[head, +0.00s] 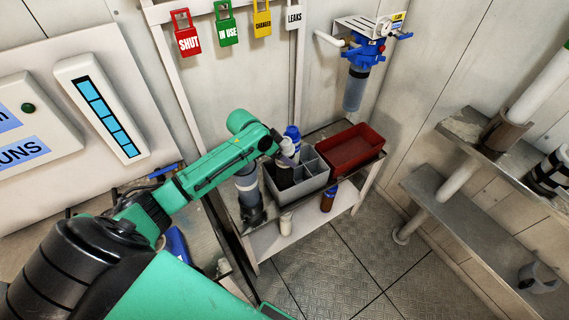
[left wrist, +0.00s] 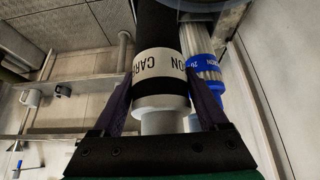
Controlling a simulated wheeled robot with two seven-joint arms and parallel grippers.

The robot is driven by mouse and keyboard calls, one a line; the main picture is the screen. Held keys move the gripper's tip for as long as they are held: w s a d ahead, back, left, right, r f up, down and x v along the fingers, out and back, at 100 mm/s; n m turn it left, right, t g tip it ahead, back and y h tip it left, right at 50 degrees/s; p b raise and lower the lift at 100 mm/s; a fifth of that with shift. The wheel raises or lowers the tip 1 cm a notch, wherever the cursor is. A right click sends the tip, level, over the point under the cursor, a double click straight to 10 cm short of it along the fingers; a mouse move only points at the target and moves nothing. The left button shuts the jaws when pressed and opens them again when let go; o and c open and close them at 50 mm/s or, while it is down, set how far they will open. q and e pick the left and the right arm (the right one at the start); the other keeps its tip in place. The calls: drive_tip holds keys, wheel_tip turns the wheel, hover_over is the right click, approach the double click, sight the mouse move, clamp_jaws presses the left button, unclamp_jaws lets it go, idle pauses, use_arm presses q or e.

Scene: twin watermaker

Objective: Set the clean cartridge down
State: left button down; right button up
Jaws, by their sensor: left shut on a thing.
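My left gripper (head: 284,146) is at the grey divided caddy (head: 318,179) on the bench, reaching in from the left. It is shut on a black cartridge with a white band lettered CARBON (left wrist: 160,64); the fingers close around its white end piece in the left wrist view. In the head view this cartridge (head: 284,176) points down into a caddy compartment; whether its lower end rests on the floor there is hidden. A white pleated cartridge with a blue end (head: 293,132) stands beside it; it also shows in the left wrist view (left wrist: 207,72). My right gripper is not in view.
A red tray (head: 373,159) is right of the caddy on the bench. A dark, clear-sided bowl (head: 247,184) stands left of it. A brown bottle (head: 328,198) and a white cup (head: 286,222) are on the lower shelf. A blue-headed filter housing (head: 363,52) hangs on the wall behind.

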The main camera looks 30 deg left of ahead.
use_arm(q)
wheel_tip(320, 180, down, 5)
drive_tip(key=shift+r, duration=0.2)
drive_tip(key=shift+f, duration=0.1)
unclamp_jaws()
drive_tip(key=v, duration=1.2)
